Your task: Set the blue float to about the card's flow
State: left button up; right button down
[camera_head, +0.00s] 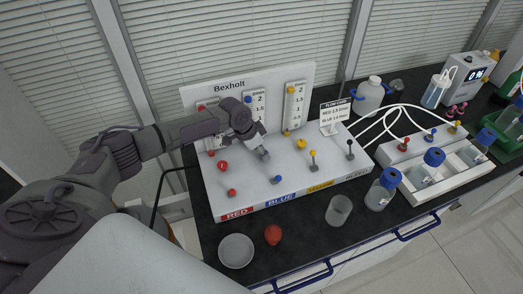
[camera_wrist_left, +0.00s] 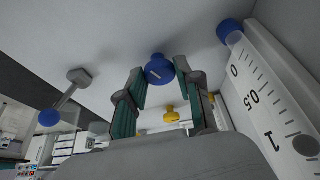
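My left gripper (camera_head: 260,150) reaches over the white Bexholt panel's base, in front of the blue scale. In the left wrist view its fingertips (camera_wrist_left: 160,72) flank a round blue knob (camera_wrist_left: 159,69), one on each side. I cannot tell whether they press on it. The knob is hidden behind the gripper in the head view. The blue flow tube (camera_wrist_left: 262,75) has a blue end at its 0 end. A dark grey ball, seemingly the float (camera_wrist_left: 306,146), sits near the 1 mark. The flow card (camera_head: 335,113) lists RED and BLUE lines; its figures are too blurred to read surely. My right gripper is not seen.
A blue-tipped lever (camera_head: 277,179) stands in front of the gripper, a red knob (camera_head: 223,166) to its left and a yellow knob (camera_head: 301,144) to its right. A dish (camera_head: 236,251), red cap (camera_head: 273,235) and clear beaker (camera_head: 339,210) stand along the bench front.

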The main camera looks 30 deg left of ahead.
pick_arm(q)
grip_shut()
jog(key=shift+m+b, duration=0.4)
jog(key=shift+b, duration=0.05)
jog(key=o, duration=0.7)
grip_release()
jog(key=shift+r, duration=0.1)
jog(key=v, duration=1.1)
jog(key=shift+a+r, duration=0.3)
jog(key=shift+r, duration=0.05)
